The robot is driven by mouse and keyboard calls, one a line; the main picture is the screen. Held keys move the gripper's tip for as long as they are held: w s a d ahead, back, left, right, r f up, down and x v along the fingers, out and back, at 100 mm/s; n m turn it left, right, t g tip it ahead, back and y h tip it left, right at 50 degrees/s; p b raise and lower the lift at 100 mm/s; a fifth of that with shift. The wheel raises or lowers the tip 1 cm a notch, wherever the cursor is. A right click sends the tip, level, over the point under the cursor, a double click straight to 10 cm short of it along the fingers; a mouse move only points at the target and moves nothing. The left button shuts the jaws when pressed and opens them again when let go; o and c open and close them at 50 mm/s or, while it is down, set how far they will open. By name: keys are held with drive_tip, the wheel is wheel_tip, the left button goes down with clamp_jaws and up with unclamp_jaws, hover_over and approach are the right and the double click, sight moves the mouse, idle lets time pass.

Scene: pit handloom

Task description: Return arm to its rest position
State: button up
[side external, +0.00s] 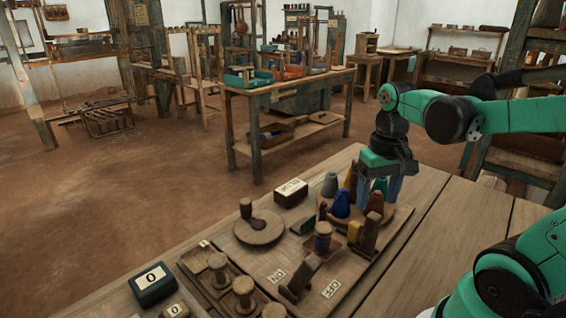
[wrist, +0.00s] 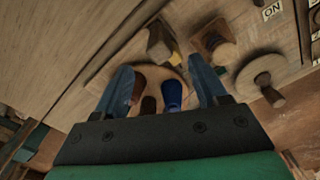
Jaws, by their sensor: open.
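My gripper (side external: 380,188) hangs at the end of my green and black arm, above the back right of the wooden board on the table. Its two blue-grey fingers point down. In the wrist view my gripper (wrist: 164,92) is open, its fingers wide apart with nothing held between them. Below and between the fingers are a blue cone (wrist: 173,95) and a reddish-brown cone (wrist: 138,88) on a round wooden base. In the side view the blue cone (side external: 340,204) and the reddish-brown cone (side external: 375,203) stand close to the fingertips; I cannot tell whether they touch.
The tabletop right of the board (side external: 450,240) is bare. A workbench (side external: 285,90) stands behind.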

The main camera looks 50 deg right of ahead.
drive_tip(key=shift+r, duration=0.35)
drive_tip(key=w+a+n+t, duration=0.5)
drive_tip(key=a+n+t, duration=0.1)
drive_tip(key=a, duration=0.4)
drive_tip(key=shift+w+a+r+t, duration=0.2)
drive_tip(key=shift+w+t, duration=0.15)
drive_tip(key=shift+t, duration=0.25)
